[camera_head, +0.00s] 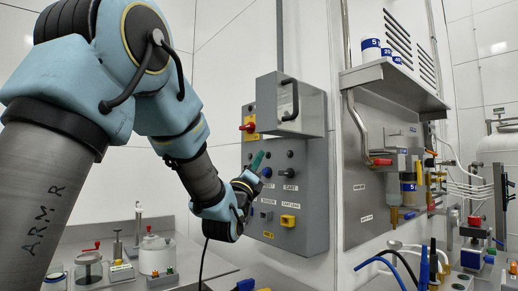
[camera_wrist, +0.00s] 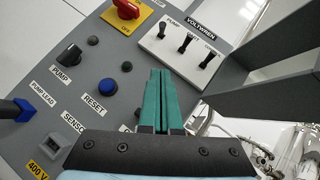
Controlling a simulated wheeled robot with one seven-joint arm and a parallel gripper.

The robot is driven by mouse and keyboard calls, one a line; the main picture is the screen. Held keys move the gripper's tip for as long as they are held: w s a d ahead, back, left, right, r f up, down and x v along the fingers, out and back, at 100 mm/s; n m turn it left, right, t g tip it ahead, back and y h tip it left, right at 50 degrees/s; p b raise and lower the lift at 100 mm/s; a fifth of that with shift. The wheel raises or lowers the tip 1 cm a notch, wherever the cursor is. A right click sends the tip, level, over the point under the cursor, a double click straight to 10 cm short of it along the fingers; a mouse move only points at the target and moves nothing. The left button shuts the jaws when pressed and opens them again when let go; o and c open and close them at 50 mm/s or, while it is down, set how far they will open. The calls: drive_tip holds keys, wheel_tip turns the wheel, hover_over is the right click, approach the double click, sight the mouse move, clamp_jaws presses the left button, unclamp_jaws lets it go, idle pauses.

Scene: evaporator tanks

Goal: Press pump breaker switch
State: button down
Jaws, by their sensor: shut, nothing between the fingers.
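The white breaker panel (camera_wrist: 196,57) carries three black toggle switches in a row. The pump breaker switch (camera_wrist: 162,31) is the leftmost, beside the PUMP label. My gripper (camera_wrist: 162,73) has green fingers held together and empty. In the wrist view its tips appear just below the panel's lower edge, below the pump switch; I cannot tell how far off the surface they are. In the head view my gripper (camera_head: 259,158) is in front of the grey control box (camera_head: 317,200); the toggles cannot be made out there.
A red rotary switch (camera_wrist: 126,9) on a yellow plate, a black PUMP knob (camera_wrist: 70,53) and a blue RESET button (camera_wrist: 108,86) are left of my fingers. A dark bar (camera_wrist: 260,60) crosses the right side. A grey cover with a handle (camera_head: 289,100) projects above my gripper.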

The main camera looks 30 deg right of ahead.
drive_tip(key=w+d+r+p, duration=0.4)
drive_tip(key=w+r+p, duration=0.2)
drive_tip(key=r, duration=0.2)
drive_tip(key=shift+w+d+r, duration=0.2)
drive_tip(key=shift+w+d, duration=0.1)
drive_tip(key=shift+d, duration=0.1)
drive_tip(key=shift+a+r+m+g+y+b, duration=0.15)
drive_tip(key=shift+r+m+g+y+b, duration=0.1)
drive_tip(key=shift+m+g, duration=0.25)
drive_tip(key=shift+a+r+m+g+y+b, duration=0.15)
drive_tip(key=shift+r+m+g+b, duration=0.1)
drive_tip(key=shift+m+g, duration=0.25)
drive_tip(key=shift+s+a+r+m+g+y+b, duration=0.1)
drive_tip(key=shift+a+r+m+g+y+b, duration=0.1)
drive_tip(key=shift+r+m+g+y+b, duration=0.85)
drive_tip(key=shift+f+n, duration=0.15)
drive_tip(key=shift+n, duration=0.1)
